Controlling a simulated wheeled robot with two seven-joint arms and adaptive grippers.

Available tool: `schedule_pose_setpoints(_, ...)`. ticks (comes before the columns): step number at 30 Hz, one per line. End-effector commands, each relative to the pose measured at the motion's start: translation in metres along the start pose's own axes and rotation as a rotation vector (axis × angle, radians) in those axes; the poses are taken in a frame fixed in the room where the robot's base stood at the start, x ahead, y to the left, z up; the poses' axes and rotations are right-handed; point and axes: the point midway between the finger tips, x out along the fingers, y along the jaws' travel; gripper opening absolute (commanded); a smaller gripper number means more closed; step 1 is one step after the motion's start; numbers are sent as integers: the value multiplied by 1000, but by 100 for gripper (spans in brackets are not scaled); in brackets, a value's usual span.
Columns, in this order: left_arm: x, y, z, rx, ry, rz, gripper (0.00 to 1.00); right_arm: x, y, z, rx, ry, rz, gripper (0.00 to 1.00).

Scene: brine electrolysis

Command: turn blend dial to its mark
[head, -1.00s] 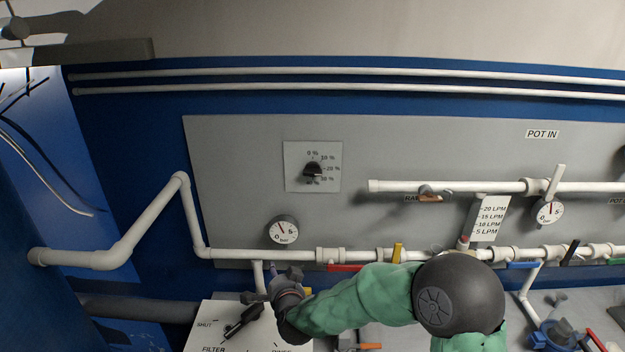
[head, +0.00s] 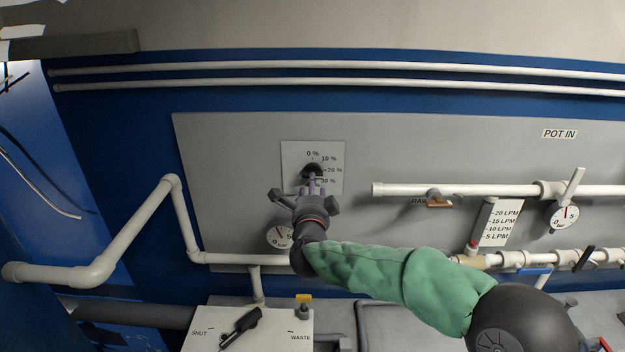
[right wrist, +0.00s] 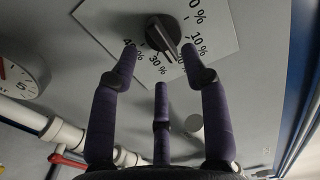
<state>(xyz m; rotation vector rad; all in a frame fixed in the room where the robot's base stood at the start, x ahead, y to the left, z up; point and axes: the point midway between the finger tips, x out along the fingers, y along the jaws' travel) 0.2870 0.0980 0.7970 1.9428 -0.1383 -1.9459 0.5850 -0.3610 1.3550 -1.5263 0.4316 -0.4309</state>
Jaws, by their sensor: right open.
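The blend dial (head: 312,170) is a black knob on a pale square plate with percent figures, on the grey wall panel. In the right wrist view the dial (right wrist: 163,34) fills the top middle, and its pointer slants down between the 10 % and 30 % figures. The 20 % figure is not clear there, and no separate target mark stands out. My right gripper (head: 314,187) is just below the dial, fingers towards it. In the right wrist view its purple fingers (right wrist: 159,52) are spread open around the lower side of the knob; contact cannot be told. My left gripper is out of view.
A white pipe (head: 480,190) with a raw valve (head: 438,200) runs to the right. A filter valve plate (head: 215,325) with a black handle lies below. The panel left of the dial is clear.

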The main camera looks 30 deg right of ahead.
Motion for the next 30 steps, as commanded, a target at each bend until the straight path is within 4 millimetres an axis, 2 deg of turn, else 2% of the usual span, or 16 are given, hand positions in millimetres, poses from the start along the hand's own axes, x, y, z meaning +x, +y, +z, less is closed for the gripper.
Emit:
schedule_pose_setpoints(3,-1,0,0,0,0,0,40,21,1,0,-1,1,1,46)
schedule_pose_setpoints(9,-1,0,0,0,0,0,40,44,0,0,-1,0,0,46)
schedule_pose_setpoints(14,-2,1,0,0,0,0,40,51,0,0,-1,-1,-1,46)
schedule_pose_setpoints(22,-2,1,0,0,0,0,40,52,0,0,-1,-1,-1,46)
schedule_pose_setpoints(23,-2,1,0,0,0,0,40,52,0,0,-1,-1,-1,41)
schedule_pose_setpoints(27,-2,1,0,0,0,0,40,52,0,0,-1,-1,-1,1)
schedule_pose_setpoints(30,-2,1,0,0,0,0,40,51,0,0,-1,-1,-1,0)
